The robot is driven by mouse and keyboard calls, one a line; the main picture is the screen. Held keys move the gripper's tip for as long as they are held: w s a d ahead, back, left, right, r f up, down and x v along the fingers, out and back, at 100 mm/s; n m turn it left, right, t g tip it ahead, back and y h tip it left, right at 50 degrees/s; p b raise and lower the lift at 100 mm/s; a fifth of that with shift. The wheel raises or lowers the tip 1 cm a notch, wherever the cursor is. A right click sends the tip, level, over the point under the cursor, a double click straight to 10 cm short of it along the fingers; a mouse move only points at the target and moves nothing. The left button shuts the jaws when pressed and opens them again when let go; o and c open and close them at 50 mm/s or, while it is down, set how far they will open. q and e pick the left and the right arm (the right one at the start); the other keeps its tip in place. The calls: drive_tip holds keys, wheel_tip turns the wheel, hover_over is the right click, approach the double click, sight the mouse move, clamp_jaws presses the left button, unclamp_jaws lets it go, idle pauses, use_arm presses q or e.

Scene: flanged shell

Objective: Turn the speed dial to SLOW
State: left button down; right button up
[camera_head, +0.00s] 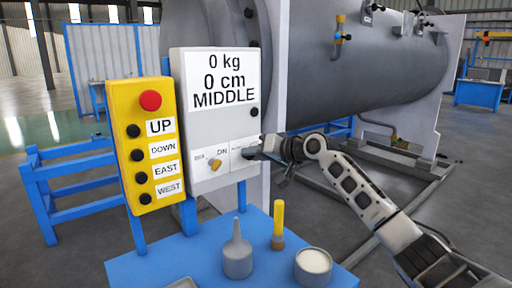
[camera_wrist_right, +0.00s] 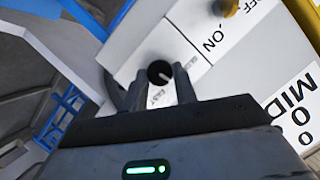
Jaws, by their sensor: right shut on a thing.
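The speed dial (camera_wrist_right: 160,73) is a small black round knob with a pale mark, on a white plate of the control box (camera_head: 208,120). My right gripper (camera_wrist_right: 163,85) is shut on the dial, with a finger on each side of it. In the head view the right gripper (camera_head: 258,152) covers the dial. The word FAST shows beside the dial in the wrist view; other lettering on its plate is partly hidden. I cannot tell exactly which word the mark points to. My left gripper is not in view.
A yellow switch (camera_head: 215,163) marked OFF and ON sits left of the dial. The display (camera_head: 222,78) reads 0 kg, 0 cm, MIDDLE. A yellow button pendant (camera_head: 148,145) stands at the left. A grey funnel-shaped item (camera_head: 237,255), a yellow-handled tool (camera_head: 278,222) and a tin (camera_head: 313,266) stand below.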

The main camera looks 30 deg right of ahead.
use_arm(q)
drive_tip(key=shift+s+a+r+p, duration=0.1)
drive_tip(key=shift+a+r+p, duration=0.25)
drive_tip(key=shift+p, duration=0.45)
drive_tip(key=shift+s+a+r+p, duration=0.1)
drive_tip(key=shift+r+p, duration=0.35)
drive_tip(key=shift+p, duration=0.35)
use_arm(e)
drive_tip(key=shift+a+r+n+h, duration=0.1)
drive_tip(key=shift+a+n+h, duration=0.1)
drive_tip(key=shift+n+h, duration=1.7)
drive_tip(key=shift+n, duration=0.4)
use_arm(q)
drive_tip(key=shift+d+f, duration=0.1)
use_arm(e)
drive_tip(key=o, duration=1)
drive_tip(key=shift+s, duration=0.15)
